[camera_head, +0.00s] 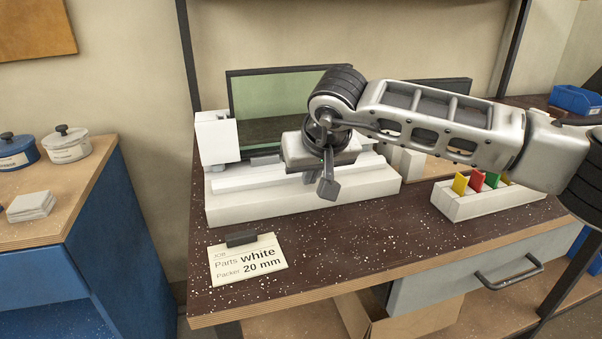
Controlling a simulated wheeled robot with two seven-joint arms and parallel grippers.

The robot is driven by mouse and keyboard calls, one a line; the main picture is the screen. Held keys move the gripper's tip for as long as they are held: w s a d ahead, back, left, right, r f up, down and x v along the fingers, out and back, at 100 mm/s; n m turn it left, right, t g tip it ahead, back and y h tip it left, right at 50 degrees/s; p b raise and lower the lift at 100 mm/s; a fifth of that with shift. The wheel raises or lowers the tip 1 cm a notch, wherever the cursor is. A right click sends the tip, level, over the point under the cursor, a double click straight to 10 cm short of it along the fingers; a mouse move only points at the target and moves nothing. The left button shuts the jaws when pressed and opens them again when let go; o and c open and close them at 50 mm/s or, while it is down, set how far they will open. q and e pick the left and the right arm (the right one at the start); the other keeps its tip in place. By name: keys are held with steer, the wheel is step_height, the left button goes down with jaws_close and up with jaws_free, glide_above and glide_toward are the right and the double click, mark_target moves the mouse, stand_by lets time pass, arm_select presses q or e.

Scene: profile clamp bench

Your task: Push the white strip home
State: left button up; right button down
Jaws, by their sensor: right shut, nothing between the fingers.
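A long white fixture (290,208) lies along the bench top. A pale strip-like ledge (245,181) runs lengthwise on it; white on white, I cannot tell clearly where the white strip ends and the fixture begins. A white upright block (215,138) stands at the fixture's left end. My right gripper (328,187) comes in from the right and points down over the fixture's right half, shut and empty. It hides part of the fixture behind it, and I cannot tell whether its tips touch anything. My left gripper is not in view.
A job card (248,262) reading "Parts white, Packer 20 mm" lies in front, with a dark block (241,239) on its edge. A white rack (478,204) with yellow, red and green pieces stands right. A dark-framed panel (270,98) stands behind. The front middle of the bench is clear.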

steer(key=shift+w+a+p, duration=0.3)
steer(key=shift+w, duration=0.6)
steer(key=shift+w+a+p, duration=0.3)
steer(key=shift+w+p, duration=0.05)
steer(key=shift+w, duration=0.5)
steer(key=shift+w+a+p, duration=0.3)
steer(key=shift+w, duration=0.6)
steer(key=shift+w+a, duration=0.15)
steer(key=shift+w, duration=0.35)
steer(key=shift+s, duration=0.1)
steer(key=shift+s+d, duration=0.3)
steer(key=shift+s, duration=0.55)
steer(key=shift+r+p, duration=2.75)
steer(key=shift+r, duration=1.3)
